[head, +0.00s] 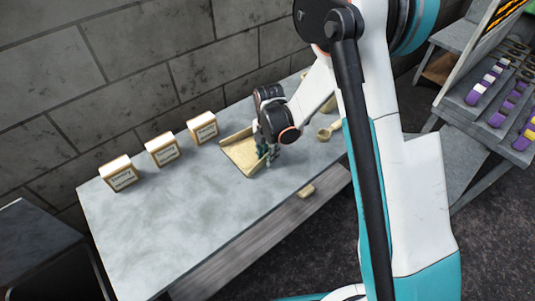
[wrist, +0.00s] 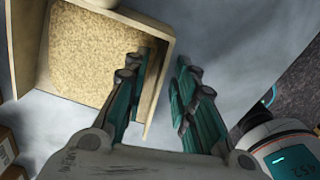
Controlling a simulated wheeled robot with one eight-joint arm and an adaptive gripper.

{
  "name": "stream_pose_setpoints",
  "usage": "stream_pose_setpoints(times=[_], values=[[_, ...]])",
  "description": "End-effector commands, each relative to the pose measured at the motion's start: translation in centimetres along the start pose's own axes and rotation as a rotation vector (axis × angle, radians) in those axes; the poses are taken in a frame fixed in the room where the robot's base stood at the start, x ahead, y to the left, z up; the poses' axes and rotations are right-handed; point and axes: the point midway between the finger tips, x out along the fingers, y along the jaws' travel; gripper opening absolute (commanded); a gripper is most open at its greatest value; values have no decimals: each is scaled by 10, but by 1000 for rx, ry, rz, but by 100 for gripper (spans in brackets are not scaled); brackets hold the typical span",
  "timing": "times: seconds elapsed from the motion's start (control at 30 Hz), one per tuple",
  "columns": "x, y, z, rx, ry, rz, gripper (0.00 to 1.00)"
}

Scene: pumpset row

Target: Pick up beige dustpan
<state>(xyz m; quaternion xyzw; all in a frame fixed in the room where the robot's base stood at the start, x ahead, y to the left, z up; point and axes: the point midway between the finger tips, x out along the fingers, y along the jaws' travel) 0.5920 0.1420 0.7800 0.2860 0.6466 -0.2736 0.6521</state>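The beige dustpan (head: 240,154) lies on the grey table, a shallow open pan with a speckled tan floor and raised pale walls. In the wrist view the dustpan (wrist: 90,48) fills the upper left. My gripper (head: 268,154) is down at the dustpan's right side in the head view and covers part of it. In the wrist view my gripper (wrist: 160,66) is open, its fingers on either side of the pan's right wall. The left finger is over the inside of the pan. A gap shows between the wall and the right finger. Whether the left finger touches the wall is unclear.
Three labelled beige boxes (head: 162,150) stand in a row left of the dustpan by the block wall. A beige scoop-like item (head: 328,131) lies to the right. The table's (head: 165,215) front left is clear. A rack with purple items (head: 497,118) stands far right.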

Motion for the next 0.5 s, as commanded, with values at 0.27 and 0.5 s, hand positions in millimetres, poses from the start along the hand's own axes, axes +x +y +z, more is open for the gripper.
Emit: stream_pose_setpoints(times=[0.27,0.5], values=[[-39,0,0,0,0,0,25],[-88,0,0,0,0,0,25]])
